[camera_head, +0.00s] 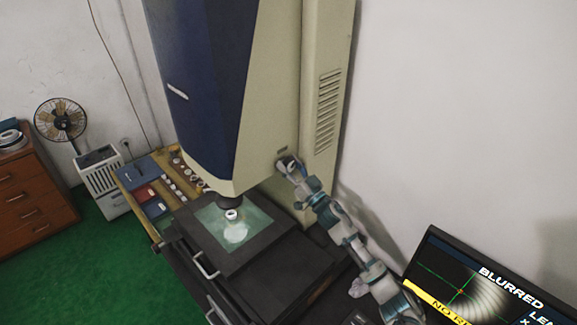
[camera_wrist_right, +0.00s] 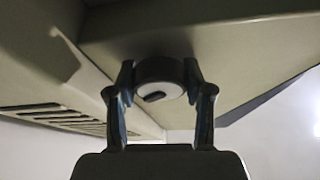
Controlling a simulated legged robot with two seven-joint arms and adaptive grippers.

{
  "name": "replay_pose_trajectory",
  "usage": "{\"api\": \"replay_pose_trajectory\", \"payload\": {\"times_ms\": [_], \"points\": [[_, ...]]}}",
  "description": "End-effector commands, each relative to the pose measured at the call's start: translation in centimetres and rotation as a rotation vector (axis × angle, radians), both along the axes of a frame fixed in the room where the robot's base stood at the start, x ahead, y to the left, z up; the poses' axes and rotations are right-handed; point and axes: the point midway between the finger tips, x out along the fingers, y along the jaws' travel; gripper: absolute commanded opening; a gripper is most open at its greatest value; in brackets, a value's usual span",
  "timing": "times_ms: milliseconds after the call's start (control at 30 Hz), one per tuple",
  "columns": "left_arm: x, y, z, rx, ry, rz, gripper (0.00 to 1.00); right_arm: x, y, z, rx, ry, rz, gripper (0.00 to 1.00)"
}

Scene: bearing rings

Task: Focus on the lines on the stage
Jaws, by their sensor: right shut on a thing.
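The measuring machine has a blue and cream head above a dark stage (camera_head: 186,228) with a lit glass plate (camera_head: 256,222). A small white ring (camera_head: 231,214) sits on the glass under the dark lens (camera_head: 229,200). My right gripper (camera_head: 287,165) is at the lower side of the machine head, shut on a round knob (camera_head: 291,161). In the right wrist view, the fingers (camera_wrist_right: 160,88) hold the knob (camera_wrist_right: 158,70) from both sides. The monitor (camera_head: 480,285) shows a blurred picture with green cross lines and the word "BLURRED". My left gripper is not in view.
A wooden board (camera_head: 128,184) with blue and red boxes and several small rings lies behind the stage. A fan (camera_head: 60,119), a white heater unit (camera_head: 101,180) and a wooden drawer cabinet (camera_head: 33,195) stand at the left. The green floor is open at the lower left.

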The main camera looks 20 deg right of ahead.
Motion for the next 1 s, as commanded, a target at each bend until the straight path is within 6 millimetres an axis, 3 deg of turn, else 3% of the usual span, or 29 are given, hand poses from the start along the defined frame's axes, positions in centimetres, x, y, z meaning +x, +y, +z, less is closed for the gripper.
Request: {"api": "replay_pose_trajectory", "payload": {"times_ms": [533,567,633,1000], "points": [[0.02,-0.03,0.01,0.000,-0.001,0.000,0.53,0.01,-0.15,0.11,-0.001,-0.001,-0.004,0.16],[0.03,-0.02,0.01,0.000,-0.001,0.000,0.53,0.01,-0.15,0.11,-0.001,-0.001,-0.004,0.58],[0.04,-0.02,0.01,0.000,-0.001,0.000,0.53,0.02,-0.13,0.10,-0.001,-0.001,-0.003,0.76],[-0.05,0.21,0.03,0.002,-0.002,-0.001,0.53,-0.21,-0.11,-0.18,-0.001,0.001,-0.001,0.76]]}}
